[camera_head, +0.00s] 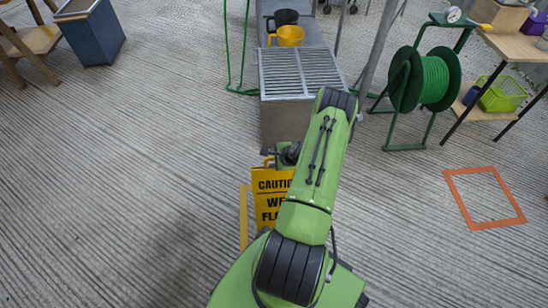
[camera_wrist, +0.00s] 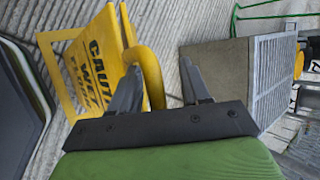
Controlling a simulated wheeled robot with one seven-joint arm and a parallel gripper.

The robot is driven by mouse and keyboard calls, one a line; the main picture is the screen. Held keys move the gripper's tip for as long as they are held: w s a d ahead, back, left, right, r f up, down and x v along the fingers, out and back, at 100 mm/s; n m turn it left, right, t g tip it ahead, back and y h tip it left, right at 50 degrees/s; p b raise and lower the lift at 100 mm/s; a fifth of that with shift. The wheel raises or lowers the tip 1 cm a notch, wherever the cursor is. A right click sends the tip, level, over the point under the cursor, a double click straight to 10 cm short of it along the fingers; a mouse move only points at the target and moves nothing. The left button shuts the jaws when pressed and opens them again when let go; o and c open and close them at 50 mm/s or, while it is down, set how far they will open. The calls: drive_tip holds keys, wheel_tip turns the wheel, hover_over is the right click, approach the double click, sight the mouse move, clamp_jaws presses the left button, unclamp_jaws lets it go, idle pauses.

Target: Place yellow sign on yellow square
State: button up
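The yellow caution wet floor sign (camera_head: 268,207) stands in front of my arm in the head view, partly hidden by it. In the wrist view the sign (camera_wrist: 97,62) appears sideways, with its curved yellow handle at the top. A yellow outline, seemingly the yellow square (camera_head: 244,218), shows on the floor beside the sign's left edge; the rest is hidden. It also seems to show in the wrist view (camera_wrist: 55,75). My gripper (camera_wrist: 160,82) is open. Its fingers are apart with the handle between them, and a gap shows on the right finger's side.
A grey box with a grated top (camera_head: 300,80) stands just beyond the sign, with a yellow mug (camera_head: 290,36) behind it. A green hose reel (camera_head: 425,82) stands to the right. An orange square (camera_head: 484,197) lies on the floor at right.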

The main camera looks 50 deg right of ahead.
drive_tip(key=shift+r, duration=0.1)
drive_tip(key=p+v, duration=0.4)
drive_tip(key=v, duration=0.8)
drive_tip(key=w+a+r+n+g+y, duration=0.1)
drive_tip(key=w+a+r+n, duration=0.25)
drive_tip(key=r, duration=0.25)
drive_tip(key=w+a+r+n+y, duration=0.1)
drive_tip(key=w+a+r+n, duration=0.25)
drive_tip(key=r, duration=0.25)
drive_tip(key=w+a+r+n+g, duration=0.2)
drive_tip(key=a+r+n, duration=0.8)
drive_tip(key=a+r, duration=0.35)
drive_tip(key=s+a+r+n, duration=0.9)
drive_tip(key=s+a, duration=0.4)
drive_tip(key=s, duration=0.2)
drive_tip(key=shift+a+r+t, duration=0.2)
drive_tip(key=shift+r+t, duration=0.2)
drive_tip(key=shift+r, duration=0.35)
drive_tip(key=shift+s, duration=0.1)
